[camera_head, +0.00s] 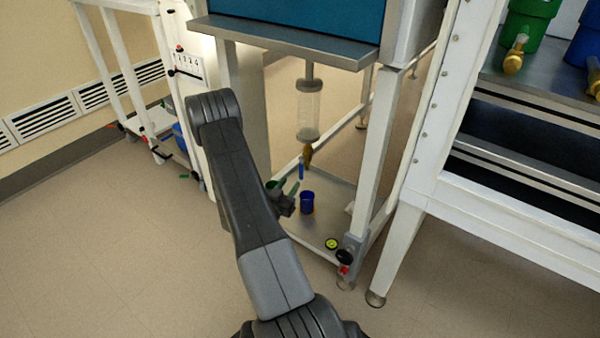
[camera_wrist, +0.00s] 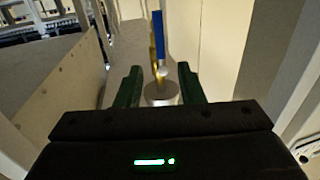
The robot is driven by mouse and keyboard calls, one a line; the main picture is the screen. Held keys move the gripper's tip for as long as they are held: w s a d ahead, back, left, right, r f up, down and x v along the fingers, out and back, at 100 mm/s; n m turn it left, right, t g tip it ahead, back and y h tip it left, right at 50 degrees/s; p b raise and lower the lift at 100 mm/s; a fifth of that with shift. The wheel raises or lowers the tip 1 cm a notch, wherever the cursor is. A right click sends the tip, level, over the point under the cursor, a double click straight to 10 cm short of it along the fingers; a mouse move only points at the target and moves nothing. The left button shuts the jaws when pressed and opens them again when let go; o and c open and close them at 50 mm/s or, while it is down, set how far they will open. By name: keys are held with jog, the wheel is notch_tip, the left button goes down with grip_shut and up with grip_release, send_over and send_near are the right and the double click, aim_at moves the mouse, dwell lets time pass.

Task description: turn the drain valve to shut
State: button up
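The drain valve is a brass body (camera_head: 307,153) below a clear cylinder (camera_head: 308,112) that hangs under the glovebox. Its blue lever (camera_head: 301,169) points down in the head view. In the wrist view the blue lever (camera_wrist: 159,35) and brass body (camera_wrist: 154,62) line up beyond the gap between my fingers. My gripper (camera_head: 284,186) is low, just left of and below the lever. Its two green fingers (camera_wrist: 159,69) are apart with nothing clasped between them. A round grey metal part (camera_wrist: 161,92) shows between the fingers. I cannot tell whether anything touches.
A blue cup (camera_head: 307,202) stands on the low shelf (camera_head: 318,232) below the valve. A yellow-and-black round item (camera_head: 331,243) lies near the shelf's front. White frame legs (camera_head: 378,150) stand to the right.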

aim_at(301, 168)
jog(key=b+x, duration=0.1)
jog(key=x, duration=0.7)
jog(key=shift+w+b, duration=0.35)
jog(key=shift+b, duration=0.05)
jog(key=shift+d, duration=0.1)
grip_shut()
